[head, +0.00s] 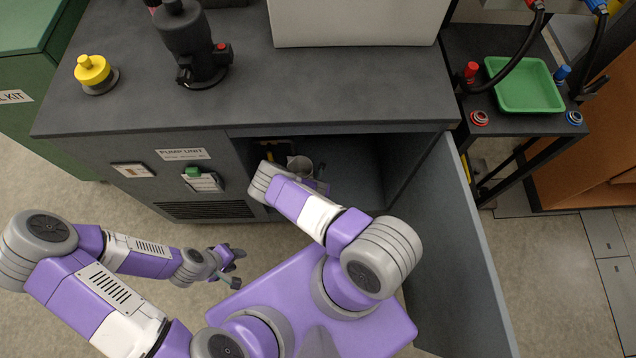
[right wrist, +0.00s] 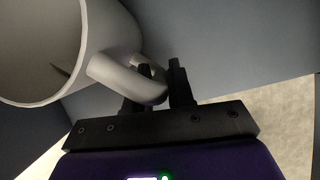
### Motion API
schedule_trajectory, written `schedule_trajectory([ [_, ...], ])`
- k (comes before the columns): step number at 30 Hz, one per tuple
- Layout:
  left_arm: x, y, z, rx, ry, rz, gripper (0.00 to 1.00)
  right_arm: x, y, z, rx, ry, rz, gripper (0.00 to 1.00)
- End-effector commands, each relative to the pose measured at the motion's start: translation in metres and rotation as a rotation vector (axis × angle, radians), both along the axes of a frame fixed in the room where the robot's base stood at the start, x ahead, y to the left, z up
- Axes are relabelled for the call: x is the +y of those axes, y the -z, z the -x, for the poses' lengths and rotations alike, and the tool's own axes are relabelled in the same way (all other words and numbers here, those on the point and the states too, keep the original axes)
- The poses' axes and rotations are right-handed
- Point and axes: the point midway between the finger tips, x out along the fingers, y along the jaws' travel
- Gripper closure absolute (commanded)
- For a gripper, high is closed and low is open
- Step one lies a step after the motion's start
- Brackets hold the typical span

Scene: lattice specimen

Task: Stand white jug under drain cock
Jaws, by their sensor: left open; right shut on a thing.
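The white jug (head: 300,165) shows small, inside the open cabinet under the dark bench, partly behind my right arm. In the right wrist view the jug (right wrist: 122,35) is large at the upper left, its open mouth facing the camera. My right gripper (right wrist: 160,75) is shut on the jug's handle. In the head view the right gripper is mostly hidden by the arm and the cabinet. My left gripper (head: 236,267) is open and empty over the floor in front of the cabinet. I cannot make out the drain cock in either view.
The cabinet door (head: 455,240) stands open on the right. The panel marked "PUMP UNIT" (head: 185,155) is left of the opening. A yellow-capped part (head: 92,70) and a dark pump (head: 190,45) stand on the bench. A green tray (head: 525,85) sits on a side stand.

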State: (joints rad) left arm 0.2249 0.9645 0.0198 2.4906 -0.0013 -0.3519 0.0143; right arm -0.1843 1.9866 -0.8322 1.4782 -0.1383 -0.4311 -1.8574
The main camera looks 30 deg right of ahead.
Motion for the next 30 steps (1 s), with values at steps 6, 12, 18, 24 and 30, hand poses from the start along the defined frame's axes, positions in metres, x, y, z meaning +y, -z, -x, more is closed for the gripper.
schedule_trajectory([
  [6, 0.000, 0.000, 0.000, 0.000, 0.000, 0.000, 0.57, 0.000, 0.002, 0.000, 0.000, 0.000, 0.000, 0.62],
  [12, 0.000, 0.000, 0.000, 0.000, 0.000, 0.000, 0.57, 0.000, 0.002, 0.000, 0.000, 0.000, 0.000, 0.52],
  [18, 0.000, 0.000, 0.000, 0.000, 0.000, 0.000, 0.57, 0.000, 0.000, 0.000, 0.000, 0.000, 0.000, 0.52],
  [24, 0.000, -0.018, 0.000, 0.000, 0.000, 0.000, 0.57, 0.008, -0.030, 0.008, 0.001, -0.004, 0.001, 0.52],
  [30, 0.000, -0.039, 0.000, 0.000, 0.000, 0.000, 0.57, 0.019, -0.071, 0.021, 0.001, -0.004, 0.001, 0.52],
])
